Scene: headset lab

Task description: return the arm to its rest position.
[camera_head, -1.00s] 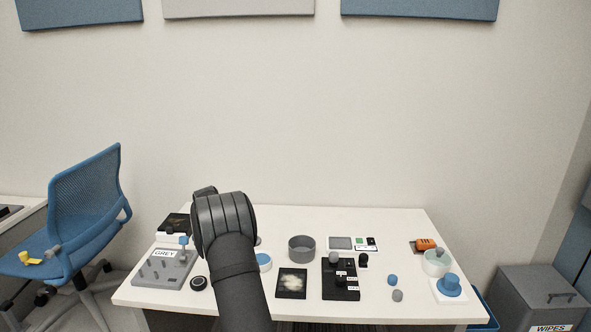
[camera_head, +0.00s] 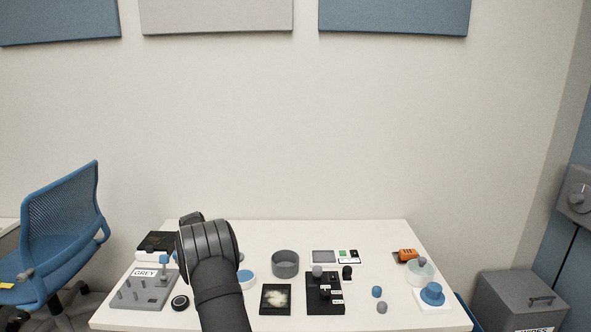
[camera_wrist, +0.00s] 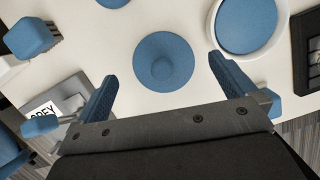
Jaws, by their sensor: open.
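In the head view my dark arm reaches over the left part of the white table (camera_head: 380,235), and its bulky wrist hides the fingers. In the wrist view my gripper (camera_wrist: 161,72) is open, with its two blue fingers wide apart. A blue round disc with a small raised knob (camera_wrist: 163,65) lies on the table and shows between and beyond the fingertips. I cannot tell the height of the fingers above it. Nothing is held between the fingers.
A grey peg board (camera_head: 145,288) labelled GREY stands left of my arm. A dark round bowl (camera_head: 285,264), a black block (camera_head: 325,293) and a blue knob on a white base (camera_head: 432,294) are to the right. A blue chair (camera_head: 60,235) is beside the table.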

